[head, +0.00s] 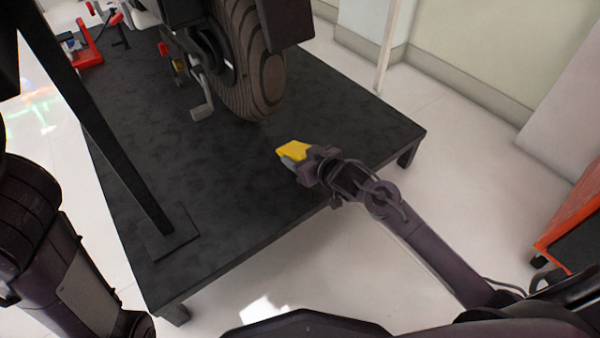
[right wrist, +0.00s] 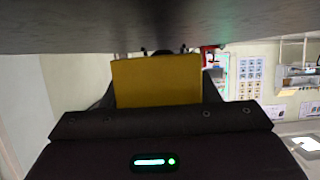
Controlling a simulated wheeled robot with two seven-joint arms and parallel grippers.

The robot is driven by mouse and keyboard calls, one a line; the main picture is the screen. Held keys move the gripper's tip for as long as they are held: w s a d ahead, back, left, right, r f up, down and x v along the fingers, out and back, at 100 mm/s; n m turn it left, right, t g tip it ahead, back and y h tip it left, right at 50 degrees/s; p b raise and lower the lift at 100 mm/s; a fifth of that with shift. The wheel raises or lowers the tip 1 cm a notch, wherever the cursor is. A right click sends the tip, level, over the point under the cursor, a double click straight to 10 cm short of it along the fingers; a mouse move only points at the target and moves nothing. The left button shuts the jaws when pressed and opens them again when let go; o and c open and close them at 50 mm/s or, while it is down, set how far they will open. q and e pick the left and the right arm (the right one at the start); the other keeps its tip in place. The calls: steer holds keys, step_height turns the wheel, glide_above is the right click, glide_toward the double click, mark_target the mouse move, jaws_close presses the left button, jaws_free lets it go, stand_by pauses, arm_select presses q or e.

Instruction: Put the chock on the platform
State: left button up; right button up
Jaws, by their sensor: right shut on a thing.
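The yellow chock (head: 293,150) is between the fingers of my right gripper (head: 296,161), which is shut on it. It also shows in the right wrist view (right wrist: 157,81), held out ahead of the dark gripper body. The black platform (head: 225,190) fills the middle of the head view, and the chock is over its right part, in front of the big tyre. In the right wrist view a dark grey surface (right wrist: 160,25), which looks like the platform, lies very close to the chock. I cannot tell whether they touch. My left arm shows at the left, but its gripper is out of view.
A wheel with a large tyre (head: 250,62) stands on the platform beyond the chock. A black post (head: 100,130) rises from the platform's left front. A red stand (head: 88,45) is at the far left, and an orange-red cabinet (head: 568,222) at the right.

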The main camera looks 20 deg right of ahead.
step_height(320, 180, down, 4)
steer(key=b, duration=0.3)
steer(key=shift+f, duration=0.15)
steer(key=o, duration=1.3)
steer(key=shift+f, duration=0.1)
